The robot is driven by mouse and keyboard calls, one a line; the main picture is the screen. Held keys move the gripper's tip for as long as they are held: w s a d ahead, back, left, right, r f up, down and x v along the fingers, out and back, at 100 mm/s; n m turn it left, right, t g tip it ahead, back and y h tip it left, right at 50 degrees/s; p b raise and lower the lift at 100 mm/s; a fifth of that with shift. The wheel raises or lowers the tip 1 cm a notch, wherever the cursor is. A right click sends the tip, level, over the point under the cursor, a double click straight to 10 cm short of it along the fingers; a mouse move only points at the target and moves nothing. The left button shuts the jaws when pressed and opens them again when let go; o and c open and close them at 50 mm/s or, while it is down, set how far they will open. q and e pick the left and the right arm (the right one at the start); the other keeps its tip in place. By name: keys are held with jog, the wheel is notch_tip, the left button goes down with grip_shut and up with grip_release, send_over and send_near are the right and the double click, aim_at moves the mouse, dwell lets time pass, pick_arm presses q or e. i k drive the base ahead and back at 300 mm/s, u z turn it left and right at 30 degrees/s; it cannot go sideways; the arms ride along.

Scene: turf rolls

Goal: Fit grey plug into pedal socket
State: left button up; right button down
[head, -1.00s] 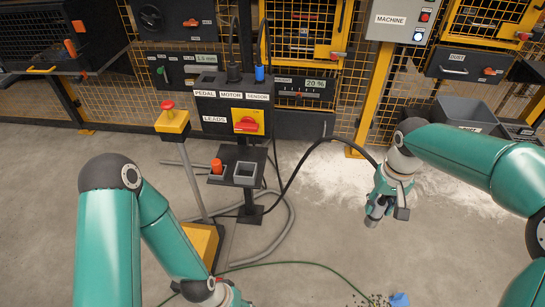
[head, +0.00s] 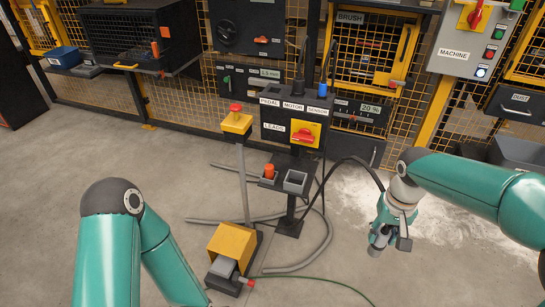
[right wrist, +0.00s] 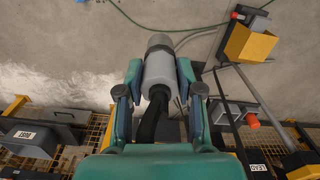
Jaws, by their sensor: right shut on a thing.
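The grey plug (right wrist: 159,68) is a grey cylinder with a darker end and a thick black cable (right wrist: 150,118) at its rear. My right gripper (right wrist: 160,78) is shut on it, one finger on each side. In the head view the plug (head: 376,246) points down below my right gripper (head: 384,232), in the air right of the control box (head: 290,128). The PEDAL label (head: 270,101) is at the box's upper left; no plug shows above it, and the socket opening is too small to make out. My left gripper is out of view.
A black plug (head: 299,90) and a blue plug (head: 323,89) stand on the box above MOTOR and SENSOR. A shelf below has an orange piece (head: 269,171) and a grey holder (head: 295,181). A yellow pedal unit (head: 232,244) and grey hose (head: 305,262) lie on the floor.

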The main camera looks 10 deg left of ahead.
aim_at(276, 98)
jog(key=u, duration=0.2)
jog(key=i, duration=1)
jog(key=z, duration=0.05)
